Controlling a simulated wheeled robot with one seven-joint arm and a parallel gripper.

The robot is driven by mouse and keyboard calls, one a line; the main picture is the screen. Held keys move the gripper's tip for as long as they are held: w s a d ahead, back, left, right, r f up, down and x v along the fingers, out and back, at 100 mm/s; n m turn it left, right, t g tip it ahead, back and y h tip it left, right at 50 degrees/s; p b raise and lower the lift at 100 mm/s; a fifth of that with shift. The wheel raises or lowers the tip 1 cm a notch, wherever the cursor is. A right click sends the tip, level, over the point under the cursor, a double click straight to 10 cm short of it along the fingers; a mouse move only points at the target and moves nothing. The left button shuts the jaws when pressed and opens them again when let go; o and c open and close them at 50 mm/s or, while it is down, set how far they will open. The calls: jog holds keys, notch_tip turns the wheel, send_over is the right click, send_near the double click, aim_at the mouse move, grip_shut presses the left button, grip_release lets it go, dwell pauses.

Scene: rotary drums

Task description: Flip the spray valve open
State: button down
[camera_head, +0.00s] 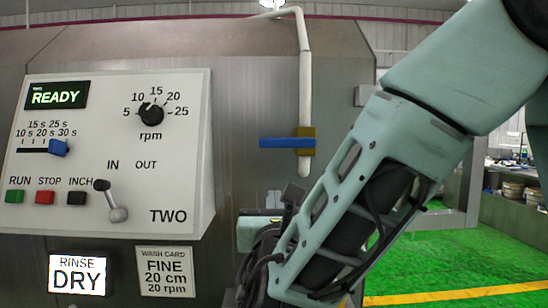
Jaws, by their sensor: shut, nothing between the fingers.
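The spray valve is a brass body (306,133) on a vertical white pipe (304,75). Its blue lever (285,142) lies level, across the pipe, reaching mostly to the left. The pipe's open lower end points down just below the valve. My arm comes in from the upper right and bends at the lower middle. My gripper (258,232) is below and a little left of the valve, apart from the lever. It is shut with nothing held; its fingertips are hard to make out.
A control panel (190,130) at left has a READY display, an rpm knob (151,113) pointing between 5 and 10, a time slider, buttons and an IN/OUT lever (112,200). Below are a lit RINSE/DRY sign (80,274) with DRY larger and a wash card (165,271). Green floor is at right.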

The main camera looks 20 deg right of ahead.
aim_at(287, 142)
jog(key=w+d+r+p, duration=0.3)
jog(key=w+r+p, duration=0.3)
jog(key=w, duration=0.3)
jog(key=shift+w+r+p, duration=0.15)
jog(key=shift+r+p, duration=0.05)
jog(key=shift+p, duration=0.4)
